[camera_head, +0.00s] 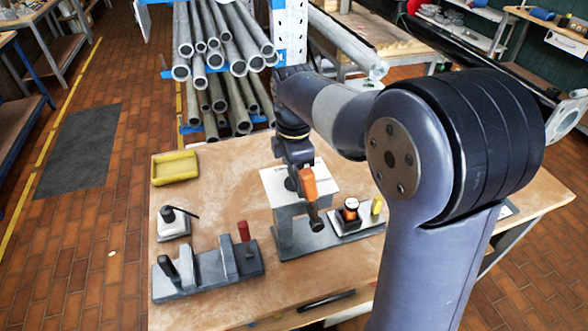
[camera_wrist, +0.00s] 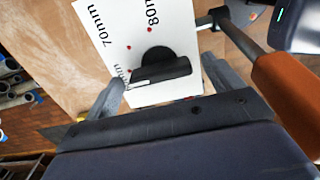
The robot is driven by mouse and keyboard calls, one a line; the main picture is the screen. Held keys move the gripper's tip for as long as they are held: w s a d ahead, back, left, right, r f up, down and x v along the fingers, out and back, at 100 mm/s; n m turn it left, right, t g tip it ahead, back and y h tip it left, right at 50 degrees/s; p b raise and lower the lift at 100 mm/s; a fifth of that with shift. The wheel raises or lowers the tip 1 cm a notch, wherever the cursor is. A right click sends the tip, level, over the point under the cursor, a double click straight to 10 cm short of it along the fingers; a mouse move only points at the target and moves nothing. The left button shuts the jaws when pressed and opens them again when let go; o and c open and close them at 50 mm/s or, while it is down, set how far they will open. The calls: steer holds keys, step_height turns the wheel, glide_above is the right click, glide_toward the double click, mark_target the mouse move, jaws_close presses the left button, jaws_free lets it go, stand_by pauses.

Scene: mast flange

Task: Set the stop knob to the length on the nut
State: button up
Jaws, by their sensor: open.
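The stop knob (camera_wrist: 160,68) is a black round knob with a raised bar, on a white plate (camera_wrist: 182,18) printed "70mm" and "80mm" with red dots. A third, partly covered label lies by the bar's left end. I cannot tell which mark the knob is set to. In the head view, the plate (camera_head: 325,181) tops a grey stand on the bench. My gripper (camera_wrist: 165,86) is open, its fingers on either side of the knob, with no clear contact. In the head view my gripper (camera_head: 292,178) points down over the plate. I cannot make out the nut.
An orange-handled lever (camera_head: 308,184) stands close beside my gripper. A small base with a round dial and yellow piece (camera_head: 377,205) is to the right. A grey fixture with a red handle (camera_head: 244,231) and a yellow tray (camera_head: 175,168) are left. Pipes (camera_head: 215,60) are racked behind.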

mark_target(294, 173)
step_height(294, 173, up, 11)
steer(key=shift+f+b, duration=0.15)
steer(key=shift+b, duration=0.3)
step_height(294, 173, down, 11)
steer(key=shift+p, duration=0.45)
stand_by(0.6)
